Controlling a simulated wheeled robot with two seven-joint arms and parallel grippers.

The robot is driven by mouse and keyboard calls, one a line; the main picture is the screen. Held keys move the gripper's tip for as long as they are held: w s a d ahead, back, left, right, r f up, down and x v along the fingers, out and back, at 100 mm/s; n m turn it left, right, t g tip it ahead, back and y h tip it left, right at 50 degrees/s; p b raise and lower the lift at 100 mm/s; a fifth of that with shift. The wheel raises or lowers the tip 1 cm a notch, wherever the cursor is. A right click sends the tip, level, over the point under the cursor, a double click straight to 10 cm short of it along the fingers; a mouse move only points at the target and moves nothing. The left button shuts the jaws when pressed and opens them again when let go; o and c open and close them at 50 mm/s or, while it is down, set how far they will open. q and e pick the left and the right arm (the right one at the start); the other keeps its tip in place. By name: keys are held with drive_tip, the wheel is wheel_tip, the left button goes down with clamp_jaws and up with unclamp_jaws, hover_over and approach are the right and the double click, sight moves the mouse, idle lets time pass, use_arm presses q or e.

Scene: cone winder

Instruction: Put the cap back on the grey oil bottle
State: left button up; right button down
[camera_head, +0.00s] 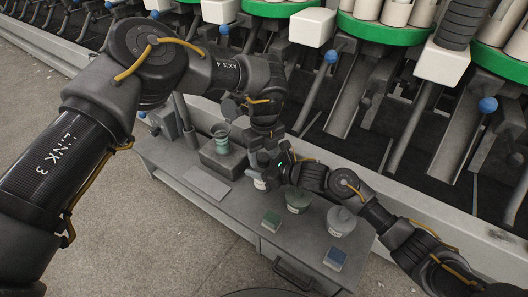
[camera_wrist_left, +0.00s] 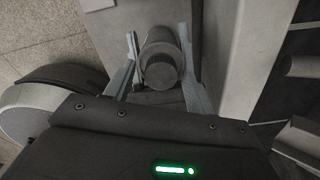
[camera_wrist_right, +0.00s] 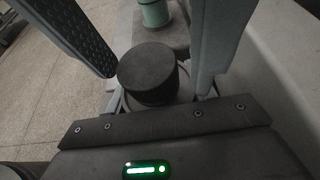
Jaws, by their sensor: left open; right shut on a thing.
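The grey oil bottle (camera_head: 260,184), with a pale label, stands on the bench beneath my right gripper (camera_head: 267,168). In the right wrist view the dark round cap (camera_wrist_right: 148,73) sits between the fingers of my right gripper, which is shut on it. A paler rim shows under the cap; I cannot tell whether the cap is seated. My left gripper (camera_head: 262,140) is close above the right one. In the left wrist view its fingers are open, with a grey cylinder (camera_wrist_left: 160,48) with a smaller round end between them. I cannot tell if they touch it.
A green pot (camera_head: 298,201) and a pale grey pot (camera_head: 341,221) stand to the right. A green pad (camera_head: 271,221) and a blue pad (camera_head: 335,258) lie in front. A green cup (camera_head: 221,138) stands on a block (camera_head: 222,160). The winding machine runs behind the bench.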

drive_tip(key=shift+r, duration=0.1)
use_arm(q)
drive_tip(key=c, duration=1)
drive_tip(key=o, duration=1)
drive_tip(key=shift+o, duration=0.2)
drive_tip(key=shift+r, duration=0.1)
drive_tip(key=shift+r, duration=2.2)
drive_tip(key=shift+c, duration=0.2)
wheel_tip(320, 180, up, 3)
drive_tip(key=shift+d+r, duration=0.1)
drive_tip(key=shift+r, duration=0.1)
